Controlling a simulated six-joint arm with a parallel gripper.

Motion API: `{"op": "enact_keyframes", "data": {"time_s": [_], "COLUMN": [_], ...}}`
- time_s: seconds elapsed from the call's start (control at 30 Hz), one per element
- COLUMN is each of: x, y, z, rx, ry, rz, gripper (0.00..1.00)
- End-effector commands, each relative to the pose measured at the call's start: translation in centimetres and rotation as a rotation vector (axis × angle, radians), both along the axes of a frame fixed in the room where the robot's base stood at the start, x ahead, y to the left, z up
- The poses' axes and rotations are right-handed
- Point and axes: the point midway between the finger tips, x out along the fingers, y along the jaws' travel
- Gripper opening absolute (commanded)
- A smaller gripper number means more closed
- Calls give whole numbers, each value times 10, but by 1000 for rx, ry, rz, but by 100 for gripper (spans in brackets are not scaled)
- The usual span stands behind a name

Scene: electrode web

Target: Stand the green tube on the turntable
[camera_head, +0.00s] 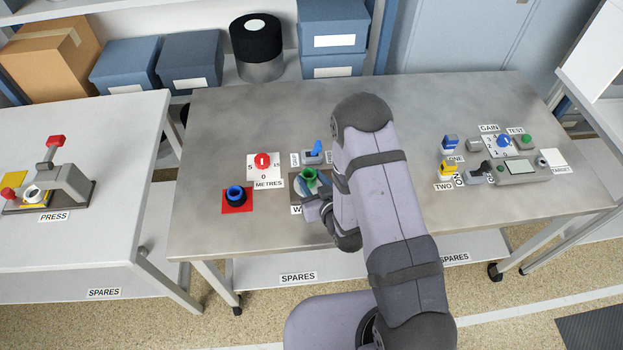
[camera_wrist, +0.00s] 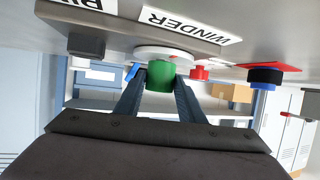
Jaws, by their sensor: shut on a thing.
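The green tube (camera_head: 309,175) is at the winder in the head view, partly hidden by my gripper. In the wrist view the green tube (camera_wrist: 160,79) is between my fingers, its far end against or just in front of the pale round turntable (camera_wrist: 150,52). I cannot tell whether they touch. My gripper (camera_wrist: 161,80) is shut on the green tube. In the head view my gripper (camera_head: 316,197) is low over the winder, and my arm hides its right side.
A black and blue round part (camera_head: 236,195) sits on a red square (camera_head: 243,209) to the left. The tester panel (camera_head: 517,172) is at the right. The bench's left back is clear.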

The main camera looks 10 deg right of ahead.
Motion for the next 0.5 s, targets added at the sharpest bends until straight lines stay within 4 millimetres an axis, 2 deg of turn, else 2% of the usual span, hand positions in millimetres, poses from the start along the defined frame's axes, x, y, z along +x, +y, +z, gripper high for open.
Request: {"op": "enact_keyframes", "data": {"time_s": [0.47,0.5], "x": [0,0], "y": [0,0], "z": [-7,-6], "rx": [0,0], "ry": [-1,-1], "rz": [0,0], "gripper": [14,40]}}
